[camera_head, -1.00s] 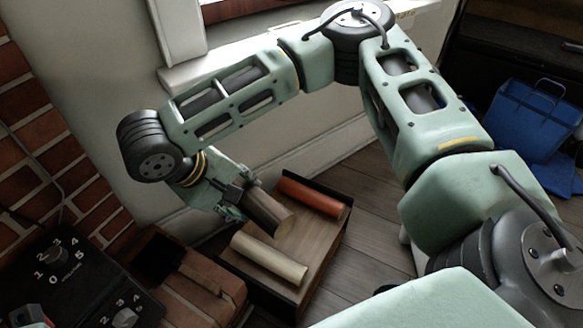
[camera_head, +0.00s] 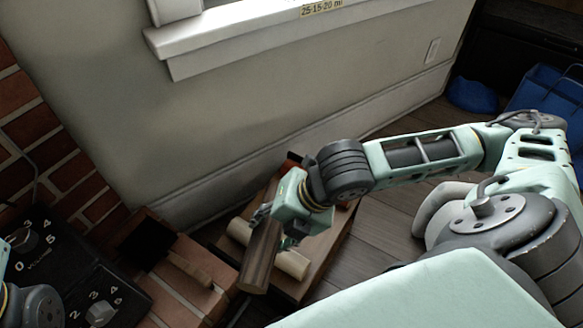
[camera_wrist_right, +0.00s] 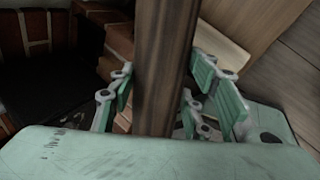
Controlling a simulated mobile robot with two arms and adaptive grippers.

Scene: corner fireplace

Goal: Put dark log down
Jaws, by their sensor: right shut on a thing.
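My right gripper (camera_head: 272,222) is shut on the dark log (camera_head: 260,262), a brown wooden piece. The log is held over the left part of a low wooden tray (camera_head: 322,255), with its near end reaching past the tray's edge. In the right wrist view the dark log (camera_wrist_right: 165,60) runs up between the green fingers (camera_wrist_right: 172,100). A cream log (camera_head: 292,264) lies in the tray, its middle hidden behind the dark log. The orange log is almost wholly hidden behind my right arm. My left gripper is not in view.
A brick hearth (camera_head: 195,275) with a dark opening adjoins the tray's left side. A black panel with knobs (camera_head: 70,285) is at the lower left. A wall with a window sill (camera_head: 250,30) stands behind. Wooden floor (camera_head: 385,225) is free to the right. Blue containers (camera_head: 540,90) are at the far right.

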